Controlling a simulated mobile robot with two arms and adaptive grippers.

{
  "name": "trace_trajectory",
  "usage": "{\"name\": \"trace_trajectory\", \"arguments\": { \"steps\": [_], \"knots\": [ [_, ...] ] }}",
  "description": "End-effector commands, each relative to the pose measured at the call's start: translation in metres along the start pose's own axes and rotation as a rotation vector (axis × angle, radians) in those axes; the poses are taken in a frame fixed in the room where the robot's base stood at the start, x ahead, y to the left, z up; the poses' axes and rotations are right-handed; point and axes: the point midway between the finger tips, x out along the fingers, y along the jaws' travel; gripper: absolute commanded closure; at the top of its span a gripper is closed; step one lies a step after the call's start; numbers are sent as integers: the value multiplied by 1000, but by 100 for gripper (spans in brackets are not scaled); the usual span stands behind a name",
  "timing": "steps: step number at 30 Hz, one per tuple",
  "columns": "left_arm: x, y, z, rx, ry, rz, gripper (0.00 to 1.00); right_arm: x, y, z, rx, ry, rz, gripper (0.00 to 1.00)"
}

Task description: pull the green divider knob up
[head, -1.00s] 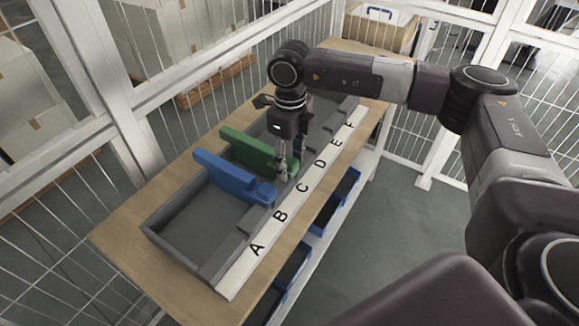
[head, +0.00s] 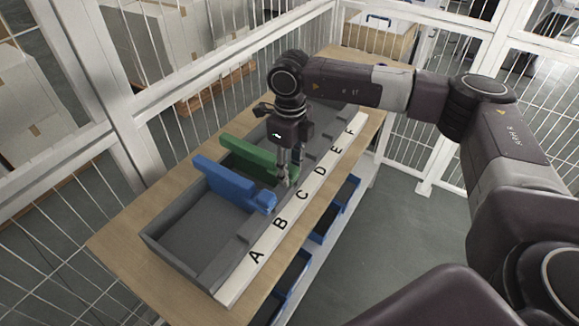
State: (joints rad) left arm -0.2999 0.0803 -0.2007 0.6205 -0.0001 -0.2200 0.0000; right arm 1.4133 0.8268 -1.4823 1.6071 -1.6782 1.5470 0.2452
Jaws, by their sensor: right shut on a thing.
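The green divider (head: 247,157) stands across the long grey tray (head: 165,247), behind the blue divider (head: 225,184). Its knob end lies toward the lettered strip, near letter C. My right gripper (head: 287,178) points down over that end, its fingers shut on the green knob. The fingers and the hand hide most of the knob. The green divider sits low in the tray. My left gripper is not in view.
A white strip (head: 279,221) lettered A to F runs along the tray's right side. The tray lies on a wooden table (head: 120,238). Blue bins (head: 293,272) sit below the table's edge. White mesh fencing stands around, and cardboard boxes (head: 160,38) are beyond it.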

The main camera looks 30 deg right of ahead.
Motion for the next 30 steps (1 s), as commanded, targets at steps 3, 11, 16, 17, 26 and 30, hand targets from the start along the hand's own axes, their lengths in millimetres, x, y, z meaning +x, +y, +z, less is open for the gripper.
{"name": "trace_trajectory", "arguments": {
  "steps": [3,11,16,17,26,30],
  "knots": [
    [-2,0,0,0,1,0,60,-2,0,0,0,0,0,84],
    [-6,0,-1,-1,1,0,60,-12,-1,1,0,-3,-1,84],
    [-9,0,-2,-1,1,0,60,-19,-1,2,0,-7,-2,84],
    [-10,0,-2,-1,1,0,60,-20,-1,2,0,-7,-2,87],
    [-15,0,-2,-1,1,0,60,-27,0,1,0,-4,-1,90],
    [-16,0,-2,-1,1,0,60,-29,0,0,0,-2,-1,90]
  ]
}}
